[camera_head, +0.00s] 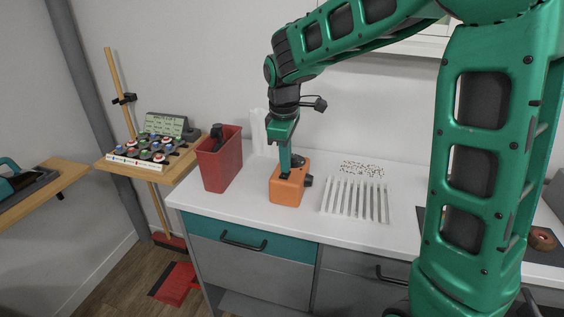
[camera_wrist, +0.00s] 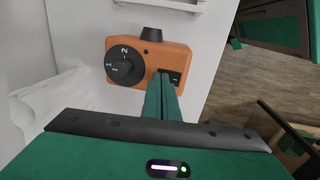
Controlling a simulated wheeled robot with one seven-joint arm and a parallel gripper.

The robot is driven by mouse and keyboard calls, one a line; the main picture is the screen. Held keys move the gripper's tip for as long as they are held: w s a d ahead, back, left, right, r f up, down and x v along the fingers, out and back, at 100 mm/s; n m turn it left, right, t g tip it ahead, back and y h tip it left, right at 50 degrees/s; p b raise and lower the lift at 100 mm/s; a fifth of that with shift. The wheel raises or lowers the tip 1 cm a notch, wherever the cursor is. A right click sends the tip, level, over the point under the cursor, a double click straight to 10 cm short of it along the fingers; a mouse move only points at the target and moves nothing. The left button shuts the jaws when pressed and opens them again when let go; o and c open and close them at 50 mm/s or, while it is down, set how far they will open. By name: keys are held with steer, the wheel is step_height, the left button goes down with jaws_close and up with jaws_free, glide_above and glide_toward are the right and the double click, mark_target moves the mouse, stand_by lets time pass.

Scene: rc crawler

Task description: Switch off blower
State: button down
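The blower looks to be the orange box (camera_head: 286,190) on the white counter. In the wrist view the orange box (camera_wrist: 170,58) has a round black dial (camera_wrist: 124,68) marked 1 and 2 and a small black rocker switch (camera_wrist: 175,78). My gripper (camera_head: 285,166) points down at the box's top. In the wrist view its green fingers (camera_wrist: 161,78) are together with nothing seen between them. The fingertips are right beside the switch and hide part of it. I cannot tell whether they touch it.
A red bin (camera_head: 219,165) stands left of the box on the counter (camera_head: 245,198). A white slotted rack (camera_head: 355,199) lies to its right. A button panel (camera_head: 150,155) sits on a wooden shelf at the left. A red dustpan (camera_head: 175,284) is on the floor.

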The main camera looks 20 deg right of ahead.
mark_target(284, 175)
steer(key=shift+s+a+f, duration=0.1)
steer(key=shift+s+a, duration=0.05)
steer(key=shift+s, duration=0.05)
steer(key=shift+s+a, duration=0.35)
steer(key=shift+s, duration=0.15)
steer(key=shift+r, duration=0.25)
steer(key=shift+r, duration=0.3)
step_height(284, 175, up, 13)
steer(key=s, duration=0.1)
steer(key=shift+a, duration=0.45)
steer(key=shift+s, duration=0.1)
steer(key=shift+w+d, duration=0.4)
steer(key=shift+w, duration=0.15)
